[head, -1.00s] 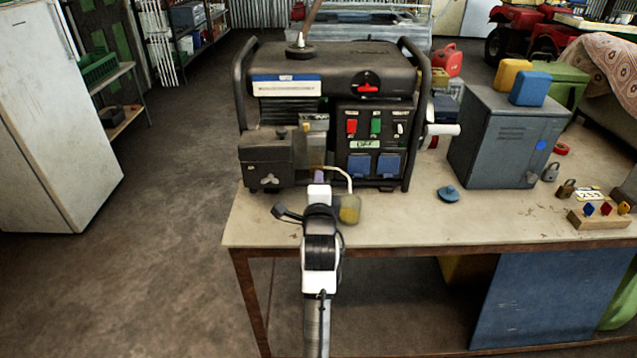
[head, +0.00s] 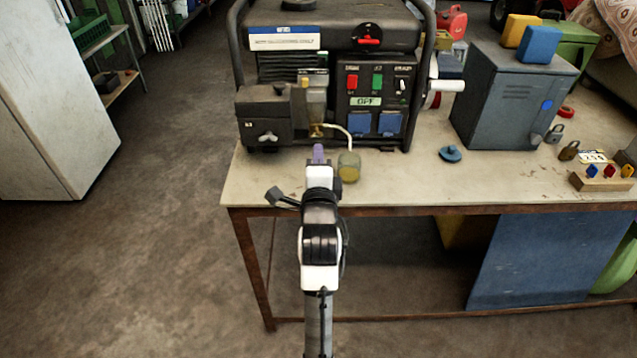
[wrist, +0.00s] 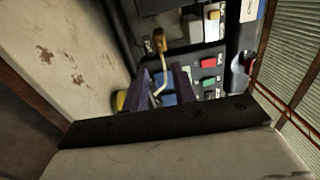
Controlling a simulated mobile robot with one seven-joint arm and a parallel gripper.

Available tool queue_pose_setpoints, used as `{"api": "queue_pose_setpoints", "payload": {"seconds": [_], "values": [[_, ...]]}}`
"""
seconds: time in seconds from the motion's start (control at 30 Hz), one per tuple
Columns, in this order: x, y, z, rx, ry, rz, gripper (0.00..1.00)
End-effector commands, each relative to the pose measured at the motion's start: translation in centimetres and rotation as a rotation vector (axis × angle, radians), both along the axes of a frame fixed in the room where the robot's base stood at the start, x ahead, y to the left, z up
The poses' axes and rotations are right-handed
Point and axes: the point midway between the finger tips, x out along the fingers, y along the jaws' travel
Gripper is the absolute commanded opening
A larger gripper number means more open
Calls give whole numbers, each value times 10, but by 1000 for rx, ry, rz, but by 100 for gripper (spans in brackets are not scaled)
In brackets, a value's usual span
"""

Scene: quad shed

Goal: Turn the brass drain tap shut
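The brass drain tap (head: 317,130) sits low on the front of the black generator (head: 330,40), at the base of a yellowish bowl. In the wrist view brass (wrist: 159,40) shows at the upper middle. A pale hose (head: 340,131) runs from the tap to a jar of yellow liquid (head: 348,166). My gripper (head: 319,152) has purple fingers and is just in front of and below the tap in the head view, apart from it as far as I can see. In the wrist view my gripper (wrist: 162,82) has its fingers spread, with the hose visible in the gap beyond.
The generator stands on a worn workbench (head: 400,185). The jar is close to the right of my gripper.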

Motion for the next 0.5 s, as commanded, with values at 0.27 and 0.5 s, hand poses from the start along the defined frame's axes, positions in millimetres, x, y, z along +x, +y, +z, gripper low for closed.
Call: {"api": "queue_pose_setpoints", "payload": {"seconds": [0.27, 0.5], "values": [[-49, 0, 2, -1, 3, 0, 27], [-61, 0, 1, 1, 0, -1, 27]]}}
